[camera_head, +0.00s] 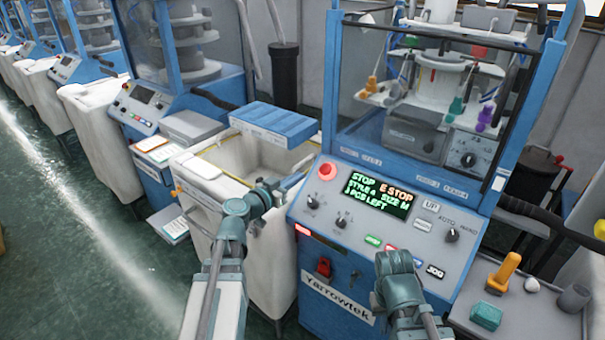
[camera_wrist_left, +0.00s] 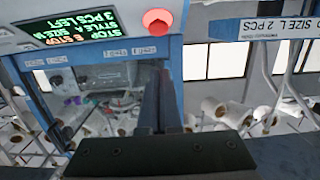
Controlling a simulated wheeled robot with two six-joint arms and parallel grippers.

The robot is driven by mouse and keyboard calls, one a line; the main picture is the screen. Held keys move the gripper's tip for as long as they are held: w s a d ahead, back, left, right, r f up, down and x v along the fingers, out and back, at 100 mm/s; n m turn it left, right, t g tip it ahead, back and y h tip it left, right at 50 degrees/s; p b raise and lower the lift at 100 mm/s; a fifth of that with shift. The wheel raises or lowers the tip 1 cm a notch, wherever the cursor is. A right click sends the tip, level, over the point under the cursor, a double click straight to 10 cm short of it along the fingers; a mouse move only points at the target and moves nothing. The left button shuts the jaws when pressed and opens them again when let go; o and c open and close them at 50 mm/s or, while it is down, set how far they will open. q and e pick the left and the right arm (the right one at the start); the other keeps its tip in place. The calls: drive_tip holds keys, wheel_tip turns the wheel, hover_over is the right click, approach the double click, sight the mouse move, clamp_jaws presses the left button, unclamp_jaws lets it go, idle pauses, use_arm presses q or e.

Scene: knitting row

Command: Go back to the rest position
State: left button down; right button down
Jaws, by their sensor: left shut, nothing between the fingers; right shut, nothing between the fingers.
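My left gripper (camera_head: 296,184) is shut and empty. It reaches over the white bin toward the left side of the control panel (camera_head: 385,220). In the left wrist view its closed dark fingers (camera_wrist_left: 160,100) show below the red stop button (camera_wrist_left: 157,20). The same red button (camera_head: 327,171) sits at the panel's upper left; whether the fingers touch it I cannot tell. My right gripper (camera_head: 398,268) is in front of the panel's lower middle, shut; its fingertips are hard to make out. The display (camera_head: 377,194) reads STOP, E STOP, STYLE A, SIZE M, 3 PCS LEFT.
More machines line the left; the floor there is clear.

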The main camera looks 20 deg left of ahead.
use_arm(q)
drive_tip(key=shift+s+a, duration=0.1)
drive_tip(key=shift+s, duration=0.1)
idle(0.3)
drive_tip(key=s+d+f+m+g+h, duration=0.1)
drive_tip(key=s+d+f+m+g, duration=0.1)
drive_tip(key=s+d+f+g, duration=0.6)
drive_tip(key=s+d+f+m+g+h, duration=0.15)
drive_tip(key=d+f, duration=0.25)
drive_tip(key=d, duration=0.8)
drive_tip(key=s+f+n+g+y, duration=0.1)
drive_tip(key=s+f+g+y, duration=0.2)
drive_tip(key=s+y, duration=0.2)
drive_tip(key=s+a+f+n+g+y, duration=0.1)
drive_tip(key=s+f+n+g+y, duration=0.1)
drive_tip(key=s, duration=0.8)
wheel_tip(320, 180, down, 2)
drive_tip(key=g+y, duration=0.1)
drive_tip(key=y, duration=0.1)
drive_tip(key=shift+f+g+y, duration=0.25)
drive_tip(key=shift+g+y, duration=0.1)
